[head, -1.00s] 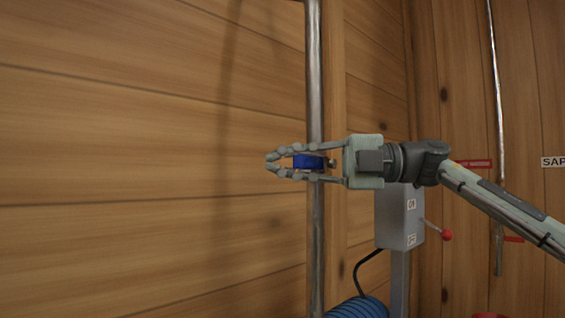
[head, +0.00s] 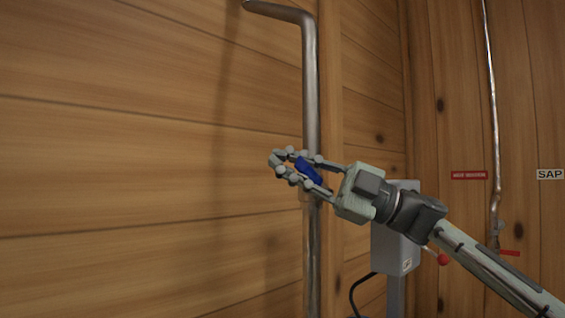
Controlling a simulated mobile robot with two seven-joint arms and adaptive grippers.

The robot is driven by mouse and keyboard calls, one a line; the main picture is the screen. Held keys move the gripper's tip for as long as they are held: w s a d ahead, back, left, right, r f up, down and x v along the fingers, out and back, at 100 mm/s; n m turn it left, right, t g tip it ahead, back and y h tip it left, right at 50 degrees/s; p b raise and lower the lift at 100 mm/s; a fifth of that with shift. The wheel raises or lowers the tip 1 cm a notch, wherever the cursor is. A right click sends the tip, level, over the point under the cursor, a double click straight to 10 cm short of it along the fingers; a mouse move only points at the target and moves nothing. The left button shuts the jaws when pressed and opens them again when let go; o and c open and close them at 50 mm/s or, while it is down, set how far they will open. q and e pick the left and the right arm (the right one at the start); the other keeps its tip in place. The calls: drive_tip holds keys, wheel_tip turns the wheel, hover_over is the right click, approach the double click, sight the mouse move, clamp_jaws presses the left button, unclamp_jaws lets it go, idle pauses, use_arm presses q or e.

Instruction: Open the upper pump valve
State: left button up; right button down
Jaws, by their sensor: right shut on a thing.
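The upper pump valve has a blue handle (head: 309,172) on a vertical metal pipe (head: 311,90) in front of the wooden wall. The handle is tilted, its upper end to the left and its lower end to the right. My right gripper (head: 283,168) reaches in from the right, its fingers around the blue handle and shut on it. The gripper is tilted along with the handle. The fingers hide part of the handle and of the valve body. My left gripper is not in view.
A grey switch box (head: 396,240) on a post stands behind my right wrist, with a red-knobbed lever (head: 442,259). A thin pipe (head: 491,110) runs down the right wall, near a red label (head: 469,175) and a "SAP" sign (head: 550,174). The space left of the pipe is clear.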

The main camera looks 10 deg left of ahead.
drive_tip(key=shift+w+r+m, duration=0.1)
drive_tip(key=shift+r+m, duration=0.05)
drive_tip(key=shift+m, duration=0.25)
drive_tip(key=c, duration=1.4)
unclamp_jaws()
drive_tip(key=shift+d, duration=0.1)
drive_tip(key=v, duration=1.2)
